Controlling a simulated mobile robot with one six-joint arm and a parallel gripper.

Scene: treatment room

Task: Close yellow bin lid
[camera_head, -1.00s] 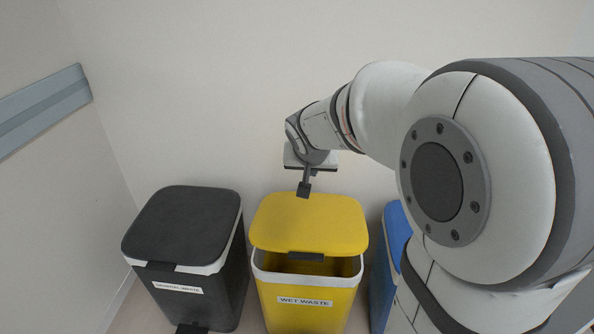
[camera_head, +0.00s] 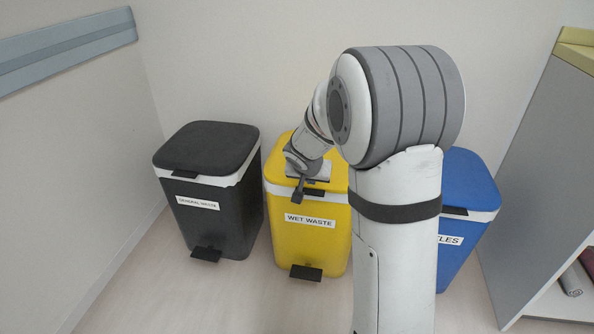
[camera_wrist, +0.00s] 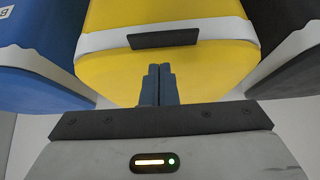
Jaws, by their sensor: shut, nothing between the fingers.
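The yellow bin (camera_head: 318,245), labelled WET WASTE, stands in the middle of the head view. Its yellow lid (camera_head: 279,158) lies down on the white rim with no visible gap, though my arm hides part of it. My gripper (camera_head: 298,196) is shut and empty near the lid's front edge. In the wrist view the scene is upside down: the lid (camera_wrist: 110,80) meets the white rim (camera_wrist: 90,43) beside a dark tab (camera_wrist: 163,38). The shut fingers (camera_wrist: 158,70) overlap the lid there; I cannot tell whether they touch it.
A black general-waste bin (camera_head: 225,215) stands left of the yellow bin, its lid down. A blue bin (camera_head: 458,235) stands to the right, partly behind my arm. A grey cabinet (camera_head: 540,160) is at far right. The floor (camera_head: 200,295) in front at left is clear.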

